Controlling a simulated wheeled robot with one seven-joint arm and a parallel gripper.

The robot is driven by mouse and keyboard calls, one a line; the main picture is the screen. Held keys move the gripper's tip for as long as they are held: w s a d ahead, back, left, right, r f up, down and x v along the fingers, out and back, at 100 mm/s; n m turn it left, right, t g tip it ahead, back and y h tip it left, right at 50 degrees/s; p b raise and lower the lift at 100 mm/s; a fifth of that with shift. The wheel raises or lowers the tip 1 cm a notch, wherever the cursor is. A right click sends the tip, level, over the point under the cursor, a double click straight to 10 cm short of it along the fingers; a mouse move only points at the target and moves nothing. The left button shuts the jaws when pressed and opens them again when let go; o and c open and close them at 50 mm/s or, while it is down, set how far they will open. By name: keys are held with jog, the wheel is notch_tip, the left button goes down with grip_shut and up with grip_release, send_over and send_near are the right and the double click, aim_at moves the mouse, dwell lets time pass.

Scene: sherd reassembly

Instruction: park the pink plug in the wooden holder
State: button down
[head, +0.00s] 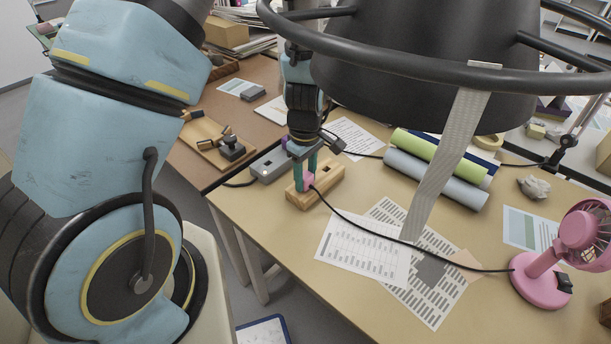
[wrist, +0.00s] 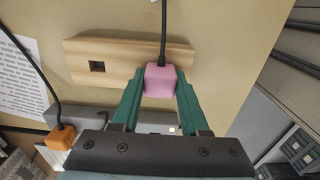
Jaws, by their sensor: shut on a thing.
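The pink plug (head: 308,182) is between the green fingers of my gripper (head: 304,172), with its black cable leading to the pink fan. In the wrist view the plug (wrist: 160,80) is gripped from both sides by my gripper (wrist: 161,88). The wooden holder (head: 323,191) lies on the table under the plug; it also shows in the wrist view (wrist: 125,55). One square hole is empty at the holder's left in the wrist view. The plug is over the holder's other end and hides what is beneath. I cannot tell whether it is seated in a hole.
A grey power strip (head: 271,165) lies beside the holder, with an orange plug (wrist: 59,138) at it. The pink fan (head: 545,270) stands at the table's right. Printed sheets (head: 365,250) lie in front, and rolled green and blue tubes (head: 437,178) lie behind.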

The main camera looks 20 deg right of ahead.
grip_release()
dwell(0.6)
jog(key=shift+r, duration=0.1)
jog(key=shift+r+p, duration=3.35)
jog(key=shift+r, duration=0.6)
